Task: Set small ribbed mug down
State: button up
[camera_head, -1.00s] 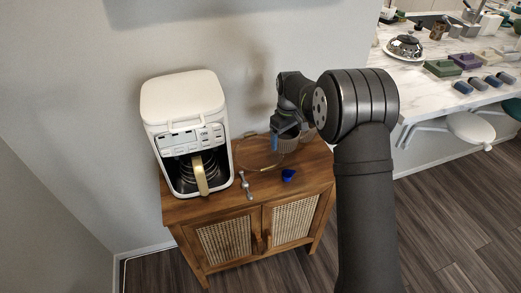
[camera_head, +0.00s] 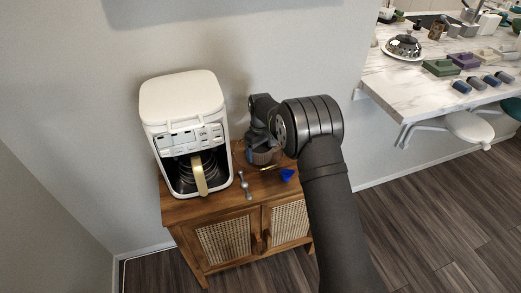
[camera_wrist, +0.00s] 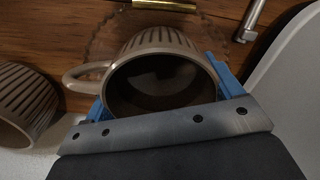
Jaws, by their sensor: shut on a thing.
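The small ribbed mug (camera_wrist: 160,42) is brown-grey with a loop handle on its left in the wrist view. My gripper (camera_wrist: 163,92) is shut on it, with blue fingertips at either side of its body. Its dark, open mouth faces the wrist camera. In the head view the mug (camera_head: 262,157) shows under my gripper (camera_head: 260,147), over the cabinet top (camera_head: 222,205), right of the coffee maker. Whether its base touches anything is hidden. A clear scalloped dish (camera_wrist: 96,42) shows partly behind and below the mug in the wrist view.
A second ribbed mug (camera_wrist: 22,100) lies left in the wrist view. The white coffee maker (camera_head: 180,98) stands close on the left. A silver utensil (camera_head: 245,186), a gold piece (camera_head: 270,167) and a blue object (camera_head: 288,174) lie in front. A marble counter (camera_head: 400,85) is far right.

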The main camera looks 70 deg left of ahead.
jog(key=o, duration=1.3)
jog(key=shift+f, duration=0.1)
jog(key=shift+c, duration=0.2)
notch_tip(320, 180, up, 12)
jog(key=shift+r, duration=0.2)
jog(key=shift+f, duration=0.1)
notch_tip(320, 180, down, 13)
jog(key=shift+r, duration=0.2)
notch_tip(320, 180, up, 3)
jog(key=shift+f, duration=0.1)
jog(key=shift+r, duration=0.55)
